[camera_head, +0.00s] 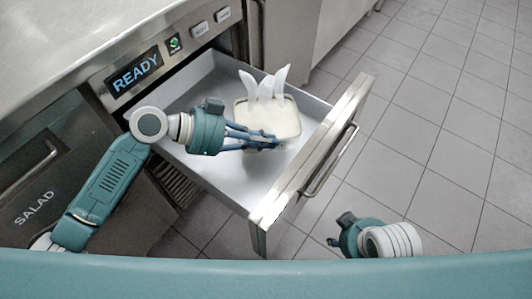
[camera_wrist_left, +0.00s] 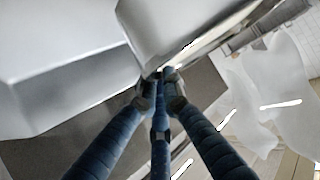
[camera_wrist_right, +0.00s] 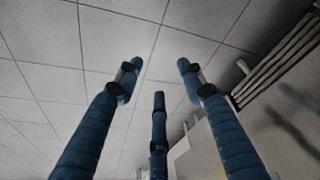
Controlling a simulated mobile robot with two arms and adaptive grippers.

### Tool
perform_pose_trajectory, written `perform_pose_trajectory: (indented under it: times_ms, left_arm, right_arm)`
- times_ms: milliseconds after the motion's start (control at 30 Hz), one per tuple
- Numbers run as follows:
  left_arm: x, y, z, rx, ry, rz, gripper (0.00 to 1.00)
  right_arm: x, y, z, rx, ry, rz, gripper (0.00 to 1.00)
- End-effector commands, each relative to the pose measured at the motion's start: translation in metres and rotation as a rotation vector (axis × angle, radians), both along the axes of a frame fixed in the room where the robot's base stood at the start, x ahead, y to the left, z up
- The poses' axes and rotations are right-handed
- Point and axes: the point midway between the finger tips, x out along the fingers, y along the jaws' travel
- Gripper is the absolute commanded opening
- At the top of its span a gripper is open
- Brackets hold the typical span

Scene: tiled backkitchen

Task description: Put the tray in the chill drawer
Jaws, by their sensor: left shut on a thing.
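The tray (camera_head: 291,129) is a small cream, rounded-square container with white pointed pieces standing up at its far side. It appears inside the outline of the open chill drawer (camera_head: 218,172) in the head view; I cannot tell whether it touches the drawer floor. My left gripper (camera_head: 276,144) reaches in from the left and is shut on the tray's near side. In the left wrist view its fingertips (camera_wrist_left: 160,78) are close together at a pale edge. My right gripper (camera_head: 335,241) is low outside the drawer; its fingers (camera_wrist_right: 158,80) are spread and empty in the right wrist view.
The drawer front (camera_head: 310,160) with its bar handle (camera_head: 330,162) stands out over the tiled floor (camera_head: 440,120). A steel counter (camera_head: 70,40) and a panel reading READY (camera_head: 136,74) are above left. A SALAD drawer (camera_head: 35,190) is at the left.

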Motion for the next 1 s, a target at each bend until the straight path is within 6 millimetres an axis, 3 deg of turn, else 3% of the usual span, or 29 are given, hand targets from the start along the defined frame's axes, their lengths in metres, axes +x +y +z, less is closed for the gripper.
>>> perform_pose_trajectory:
  times_ms: [267, 500, 900, 1000]
  left_arm:
    - [0.002, -0.001, -0.016, -0.006, -0.008, 0.001, 0.0]
    - [0.001, -0.001, -0.046, -0.006, -0.006, 0.001, 0.0]
    - [0.002, -0.001, -0.052, -0.006, -0.009, 0.001, 0.0]
    - [0.0, 0.0, -0.054, -0.001, -0.002, 0.0, 0.24]
  right_arm:
    - [-0.005, -0.001, 0.014, 0.0, -0.007, -0.001, 0.39]
    - [-0.007, -0.001, 0.018, 0.0, -0.011, -0.001, 0.39]
    - [-0.008, -0.001, 0.016, 0.0, -0.011, -0.001, 0.39]
    - [-0.008, -0.002, 0.016, 0.0, -0.01, -0.001, 0.39]
